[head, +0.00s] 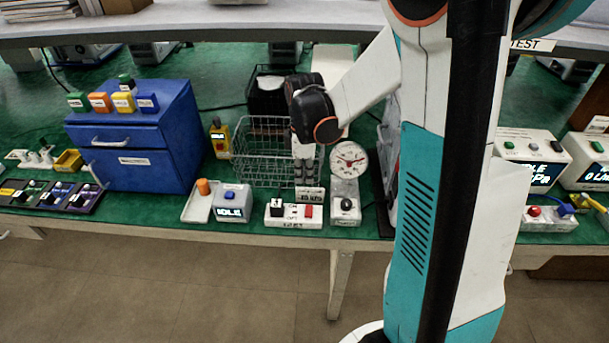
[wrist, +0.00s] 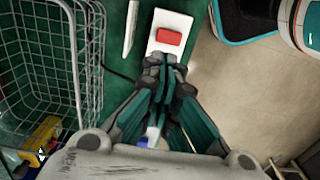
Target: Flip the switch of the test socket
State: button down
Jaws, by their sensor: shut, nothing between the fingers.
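The test socket (head: 281,220) is a white block near the front edge of the green bench in the head view, with a dark outlet or plug on its left and a red switch (head: 309,211) on its right. In the wrist view the white socket (wrist: 172,19) and its red switch (wrist: 169,37) show just beyond my fingertips. My gripper (head: 306,183) points down above and behind the socket. Its fingers (wrist: 167,62) are together and empty. A gap to the switch appears in the wrist view; I cannot tell contact or exact height. The switch's tilt is too small to read.
A wire basket (head: 262,152) stands behind and left of my gripper. A round dial gauge (head: 349,158) and a block with a dark knob (head: 346,206) stand to the right. A small display box (head: 232,203) stands left of the socket. A blue drawer cabinet (head: 135,140) is farther left.

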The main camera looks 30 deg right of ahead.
notch_tip(320, 180, down, 11)
jog(key=b, duration=0.4)
jog(key=shift+r, duration=0.2)
jog(key=shift+w+f+b, duration=0.1)
jog(key=shift+f+b, duration=0.2)
jog(key=shift+f, duration=0.05)
jog(key=shift+s+a+r, duration=0.25)
jog(key=shift+s+a, duration=0.15)
jog(key=shift+s, duration=0.25)
notch_tip(320, 180, up, 14)
jog(key=w+d+p, duration=0.1)
jog(key=p, duration=0.5)
jog(key=shift+w+p, duration=0.35)
jog(key=shift+f, duration=0.1)
